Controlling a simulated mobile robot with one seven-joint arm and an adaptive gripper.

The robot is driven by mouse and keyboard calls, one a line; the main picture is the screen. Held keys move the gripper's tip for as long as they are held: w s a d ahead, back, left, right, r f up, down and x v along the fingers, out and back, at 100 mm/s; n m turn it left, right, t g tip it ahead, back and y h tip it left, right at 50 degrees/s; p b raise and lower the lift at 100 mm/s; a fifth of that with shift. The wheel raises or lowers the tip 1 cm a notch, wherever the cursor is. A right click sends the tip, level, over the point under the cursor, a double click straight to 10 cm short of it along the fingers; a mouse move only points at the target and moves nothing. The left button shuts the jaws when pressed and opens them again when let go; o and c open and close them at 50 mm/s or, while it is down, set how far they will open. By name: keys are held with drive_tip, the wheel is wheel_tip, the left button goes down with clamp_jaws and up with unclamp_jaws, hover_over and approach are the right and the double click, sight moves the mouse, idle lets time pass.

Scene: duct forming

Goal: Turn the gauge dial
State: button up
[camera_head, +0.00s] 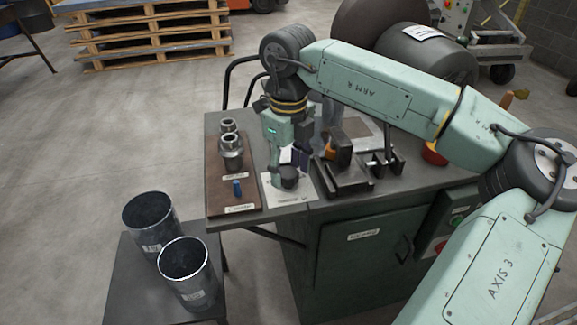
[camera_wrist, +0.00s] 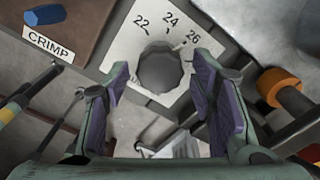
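The gauge dial is a dark grey faceted knob (camera_wrist: 160,70) on a pale plate (camera_wrist: 135,28) marked 22, 24 and 26 in the wrist view. A small pointer at the knob's upper right lies near the 26 mark. In the head view the dial (camera_head: 289,177) sits near the front edge of the bench. My gripper (camera_wrist: 162,92) is open, with its purple-padded fingers on either side of the knob and gaps visible between pads and knob. In the head view my gripper (camera_head: 288,168) points down over the dial. Whether a finger touches it is unclear there.
A brown board (camera_head: 212,176) with metal fittings and a blue handle (camera_head: 236,188) lies left of the dial. A dark clamp fixture with an orange knob (camera_wrist: 280,88) stands close on the right. Two dark pipes stand on a lower table (camera_head: 140,285) at front left.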

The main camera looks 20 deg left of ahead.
sight(288, 172)
drive_tip(key=shift+o, duration=0.2)
wheel_tip(288, 172, up, 12)
idle(0.6)
idle(0.3)
